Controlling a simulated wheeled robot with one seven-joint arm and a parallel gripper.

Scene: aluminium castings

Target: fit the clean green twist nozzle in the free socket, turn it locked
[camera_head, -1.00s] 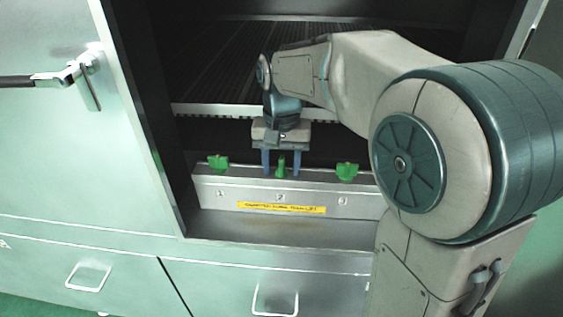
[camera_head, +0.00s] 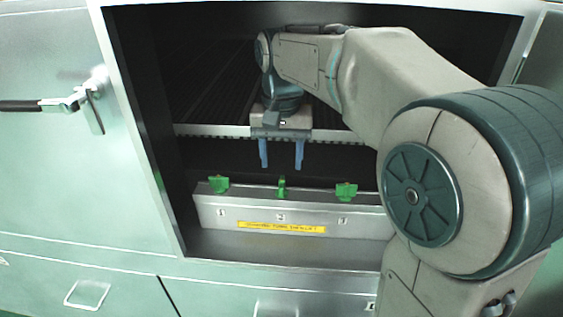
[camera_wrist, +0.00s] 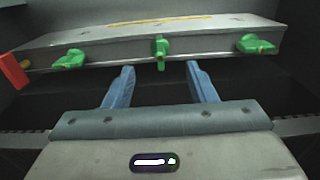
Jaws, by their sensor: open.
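Three green twist nozzles stand in a row on a grey metal manifold bar (camera_head: 260,213) marked 1, 2 and 3. The middle nozzle (camera_head: 282,187) is upright at position 2, its wing seen edge-on. The left nozzle (camera_head: 218,185) and right nozzle (camera_head: 346,192) have their wings across the view. My gripper (camera_head: 282,167) is open and empty, above the middle nozzle and apart from it. In the wrist view the middle nozzle (camera_wrist: 161,52) appears beyond and between my blue fingertips (camera_wrist: 160,68). No free socket shows on the bar.
The bar sits inside an open cabinet with a dark slatted bed behind it. A yellow label (camera_head: 282,227) is on its front. The cabinet's side wall stands close left of the bar.

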